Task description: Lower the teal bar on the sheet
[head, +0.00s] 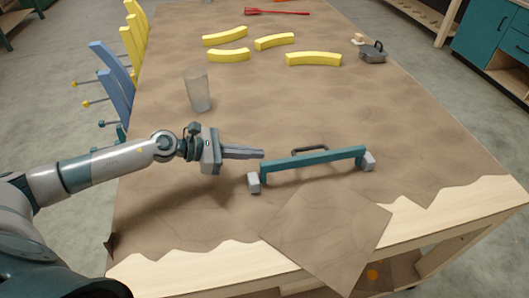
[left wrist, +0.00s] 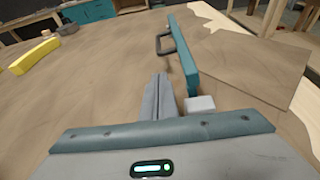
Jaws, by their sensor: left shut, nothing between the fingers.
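The teal bar (head: 315,158) stands on the brown sheet (head: 170,215) near the front of the table, with a grey block (head: 254,184) at its left end and another (head: 368,162) at its right end. A dark handle (head: 310,149) shows at its far side. My left gripper (head: 262,154) is shut and empty, its fingertips just left of the bar's left end. In the left wrist view the closed fingers (left wrist: 158,84) point forward beside the bar (left wrist: 182,55), apart from the handle (left wrist: 164,42). My right gripper is not in view.
A clear cup (head: 197,90) stands behind my left arm. Several yellow curved pieces (head: 314,59), a red tool (head: 277,12) and a grey handled block (head: 373,54) lie farther back. A loose square flap (head: 330,238) overhangs the front edge. The table's middle is clear.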

